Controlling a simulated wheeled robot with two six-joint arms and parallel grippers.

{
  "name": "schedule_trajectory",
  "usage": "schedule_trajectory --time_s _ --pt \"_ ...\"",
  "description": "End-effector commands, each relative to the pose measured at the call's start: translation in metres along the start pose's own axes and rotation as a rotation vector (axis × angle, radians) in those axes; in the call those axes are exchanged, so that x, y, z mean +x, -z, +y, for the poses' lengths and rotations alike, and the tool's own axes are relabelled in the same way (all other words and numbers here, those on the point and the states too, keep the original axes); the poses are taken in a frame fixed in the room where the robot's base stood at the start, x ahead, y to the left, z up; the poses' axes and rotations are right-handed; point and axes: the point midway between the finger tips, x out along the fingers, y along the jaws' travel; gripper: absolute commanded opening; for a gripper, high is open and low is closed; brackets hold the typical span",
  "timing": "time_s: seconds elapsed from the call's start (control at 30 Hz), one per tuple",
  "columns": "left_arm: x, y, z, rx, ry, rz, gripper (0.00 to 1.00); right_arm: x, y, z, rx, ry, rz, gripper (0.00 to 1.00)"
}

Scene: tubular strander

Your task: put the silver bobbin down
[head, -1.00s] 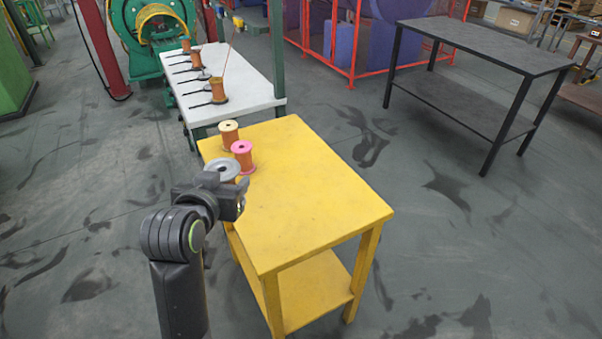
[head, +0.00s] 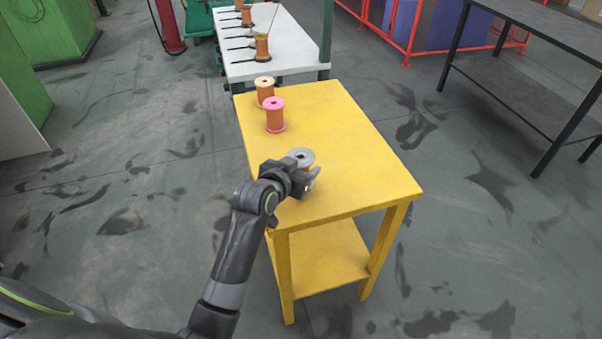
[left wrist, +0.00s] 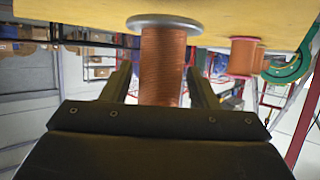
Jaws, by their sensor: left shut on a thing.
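The silver bobbin (head: 300,156), copper-wound with grey flanges, is at the left front part of the yellow table (head: 345,150). My left gripper (head: 308,182) is shut on it; its fingers hide most of the winding in the head view. In the left wrist view, which looks upside down, the copper winding (left wrist: 163,65) stands between the two fingers (left wrist: 160,82). The flange there overlaps the table top; I cannot tell whether it touches. The bobbin looks about upright. My right gripper is not in view.
A pink bobbin (head: 274,115) and a cream-topped bobbin (head: 264,90) stand at the table's far left. The table's middle and right are clear. A white bench (head: 285,60) with several bobbins and dark spindles stands behind. A dark table (head: 540,75) is at right.

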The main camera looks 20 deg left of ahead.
Motion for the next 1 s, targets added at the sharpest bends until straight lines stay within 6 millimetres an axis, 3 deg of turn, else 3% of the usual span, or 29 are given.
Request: schedule_trajectory --time_s 0.17,0.57,0.6,0.73,1.0 --pt "0.009 -0.023 0.0 0.0 0.0 -0.002 0.3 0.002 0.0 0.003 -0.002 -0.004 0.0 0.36" --pt "0.011 -0.027 0.0 0.0 0.001 -0.001 0.3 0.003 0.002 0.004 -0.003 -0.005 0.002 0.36" --pt "0.011 -0.027 0.0 0.0 0.001 -0.001 0.57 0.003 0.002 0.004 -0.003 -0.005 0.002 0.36" --pt "0.011 -0.027 0.0 0.0 0.001 -0.001 0.74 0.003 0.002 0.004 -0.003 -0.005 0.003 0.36" --pt "0.011 -0.027 0.0 0.0 0.001 -0.001 0.76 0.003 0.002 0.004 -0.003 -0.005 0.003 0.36"
